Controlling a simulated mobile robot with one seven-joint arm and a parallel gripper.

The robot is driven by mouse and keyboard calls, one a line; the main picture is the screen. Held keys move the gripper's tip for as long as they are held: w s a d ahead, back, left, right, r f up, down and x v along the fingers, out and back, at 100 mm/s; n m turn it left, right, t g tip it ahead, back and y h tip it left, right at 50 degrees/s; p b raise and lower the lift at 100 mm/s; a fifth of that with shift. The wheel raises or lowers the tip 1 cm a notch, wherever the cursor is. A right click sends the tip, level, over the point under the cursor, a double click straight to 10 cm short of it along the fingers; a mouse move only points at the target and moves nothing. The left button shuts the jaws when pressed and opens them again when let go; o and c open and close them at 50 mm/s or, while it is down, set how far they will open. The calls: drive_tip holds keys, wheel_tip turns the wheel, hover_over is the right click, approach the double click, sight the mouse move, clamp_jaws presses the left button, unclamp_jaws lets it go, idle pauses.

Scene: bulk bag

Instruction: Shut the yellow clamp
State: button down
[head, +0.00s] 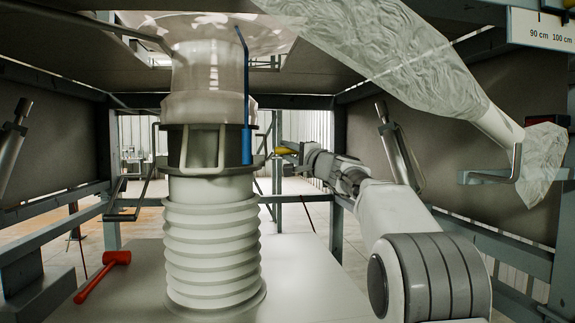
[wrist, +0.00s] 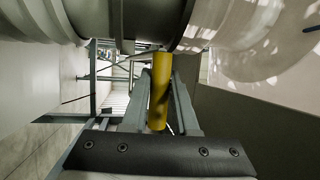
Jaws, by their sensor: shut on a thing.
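The yellow clamp handle (head: 285,151) shows as a short yellow piece to the right of the spout in the head view. In the wrist view the yellow handle (wrist: 160,92) stands long and upright in the picture, between my two fingers. My gripper (head: 295,150) is shut on it, reaching in from the right. The handle's upper end meets the dark clamp band (wrist: 125,46) in the wrist view. In the head view the dark band (head: 198,150) goes around the spout. The far side of the band is hidden.
A ribbed white bellows (head: 210,240) stands below the band, with the clear bag spout (head: 207,75) above. A blue rod (head: 246,130) hangs close to the band. A red mallet (head: 104,275) lies at left. A crumpled bag sleeve (head: 400,60) hangs at upper right, above my arm.

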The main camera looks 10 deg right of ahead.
drive_tip(key=w+f+t+y+b, duration=0.1)
drive_tip(key=w+f+b, duration=0.1)
drive_tip(key=f+b, duration=0.7)
drive_tip(key=w+f+n+t+b, duration=0.1)
drive_tip(key=w+f+b, duration=0.1)
drive_tip(key=f+b, duration=0.7)
drive_tip(key=shift+f+n+y+b, duration=0.3)
drive_tip(key=shift+y+b, duration=0.1)
drive_tip(key=shift+b, duration=1.85)
drive_tip(key=shift+w+f, duration=0.1)
drive_tip(key=c, duration=0.7)
unclamp_jaws()
drive_tip(key=shift+w, duration=0.1)
